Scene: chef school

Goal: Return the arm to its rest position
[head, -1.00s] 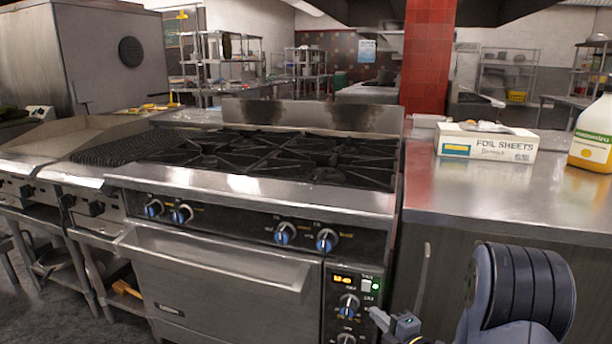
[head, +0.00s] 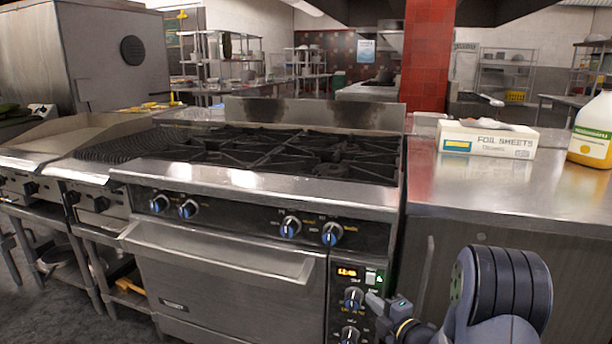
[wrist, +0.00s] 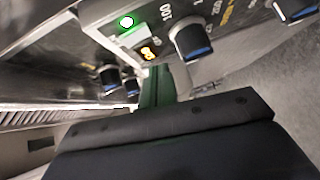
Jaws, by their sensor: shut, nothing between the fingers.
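My gripper (head: 374,299) shows at the lower right of the head view, low in front of the oven's control panel (head: 352,296). In the wrist view my gripper (wrist: 158,88) shows as narrow green fingers beyond a dark body. The fingers are together and hold nothing. The panel's green light and a blue-black knob (wrist: 190,42) lie just beyond the fingertips in that view. Whether the fingers touch the panel I cannot tell. My rounded arm link is folded at the right of the gripper, in front of the steel counter's (head: 560,208) front.
A range (head: 270,155) with black grates stands in front of me. On the counter to its right are a foil sheets box (head: 487,140) and a jug of yellow liquid (head: 592,135). A red tiled pillar (head: 428,60) stands behind. Some floor shows at the lower left.

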